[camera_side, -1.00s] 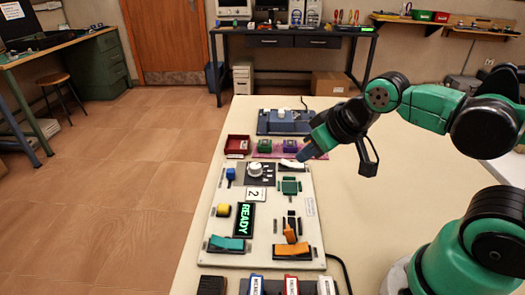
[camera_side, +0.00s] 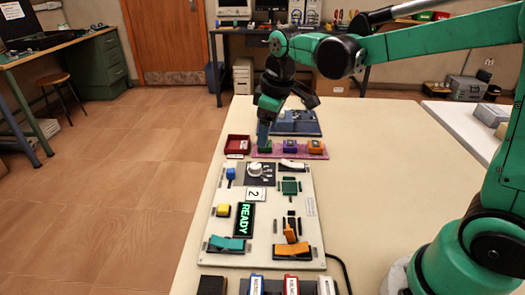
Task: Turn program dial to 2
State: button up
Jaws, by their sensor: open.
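A light panel (camera_side: 222,190) lies on the table. Near its far edge is a white round dial (camera_side: 255,170) beside a dark plate with small pale marks (camera_side: 267,181). A white card reading 2 (camera_side: 256,194) sits just below the dial. The dial's exact setting is too small to read. My gripper (camera_side: 263,138) is open and points down beyond the panel's far edge, over or beside a green block (camera_side: 265,149) on a pink strip. It is apart from the dial; whether it touches the block I cannot tell.
A red tray (camera_side: 237,144) and a blue device (camera_side: 296,127) stand beyond.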

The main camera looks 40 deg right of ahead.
aim_at(255, 165)
jog(key=w+f+n+g, duration=0.1)
jog(key=f, duration=0.1)
jog(key=w+f+n, duration=0.1)
jog(key=w+f, duration=0.1)
jog(key=w+f+n+g, duration=0.1)
jog(key=w+f, duration=0.1)
jog(key=shift+d+g, duration=0.3)
jog(key=shift+d, duration=0.1)
notch_tip(255, 165, down, 6)
jog(key=shift+r, duration=0.1)
grip_shut()
